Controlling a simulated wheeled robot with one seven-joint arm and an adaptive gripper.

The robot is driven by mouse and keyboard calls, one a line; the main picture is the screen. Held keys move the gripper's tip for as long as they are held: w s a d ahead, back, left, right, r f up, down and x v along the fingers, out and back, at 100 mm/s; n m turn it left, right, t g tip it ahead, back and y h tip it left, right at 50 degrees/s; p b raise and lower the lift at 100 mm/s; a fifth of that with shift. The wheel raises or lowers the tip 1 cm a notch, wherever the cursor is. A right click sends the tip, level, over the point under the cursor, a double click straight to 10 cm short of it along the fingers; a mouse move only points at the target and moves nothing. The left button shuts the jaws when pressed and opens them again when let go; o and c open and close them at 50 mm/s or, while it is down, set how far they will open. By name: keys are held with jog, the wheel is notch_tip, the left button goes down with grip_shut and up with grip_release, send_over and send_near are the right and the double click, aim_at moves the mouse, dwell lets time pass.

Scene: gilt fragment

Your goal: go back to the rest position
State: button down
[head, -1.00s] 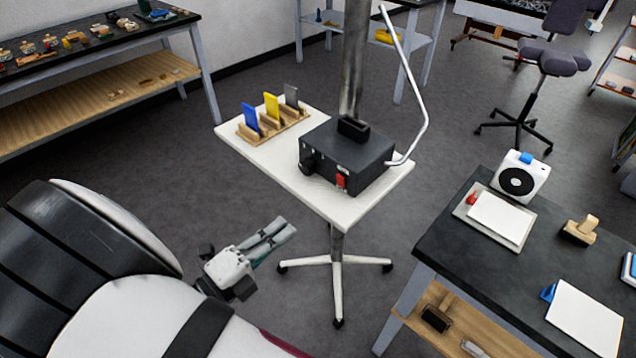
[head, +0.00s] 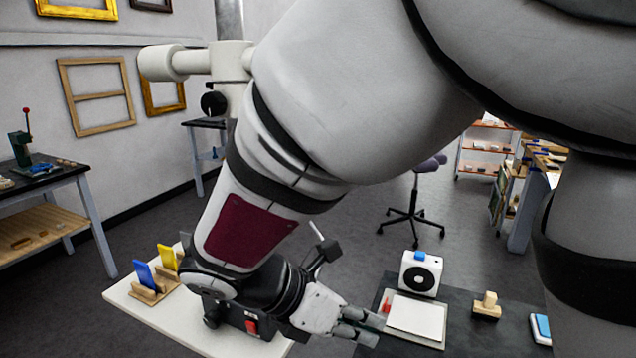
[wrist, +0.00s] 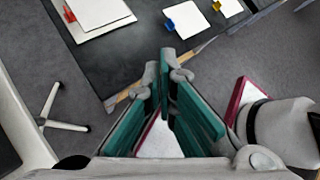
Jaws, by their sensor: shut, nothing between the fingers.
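My gripper (head: 357,325) is at the lower middle of the head view, at the end of my bent arm. It is shut and empty, in the air in front of the dark right-hand table. In the wrist view my gripper's teal-padded fingers (wrist: 166,95) point toward the edge of that table. My arm crosses the middle of the head view and hides much of the white stand and the black box on it.
The white stand (head: 125,300) holds a blue card (head: 144,273) and a yellow card (head: 167,257) in wooden holders. The dark table (head: 465,335) carries a white fan-like box (head: 420,273), papers and a wooden block (head: 487,306). Grey floor lies between the furniture.

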jog(key=s+d+r+m+t+y, duration=0.1)
jog(key=s+d+r+m+y, duration=0.2)
jog(key=m, duration=0.9)
jog(key=s+d+r+m+y, duration=0.4)
jog(key=s+d+m+y, duration=0.2)
jog(key=s+d+m, duration=0.3)
jog(key=m, duration=0.4)
jog(key=shift+s+d+r+m+t+y, duration=0.3)
jog(key=shift+s+d+t+y, duration=0.05)
jog(key=shift+s+t+y, duration=0.05)
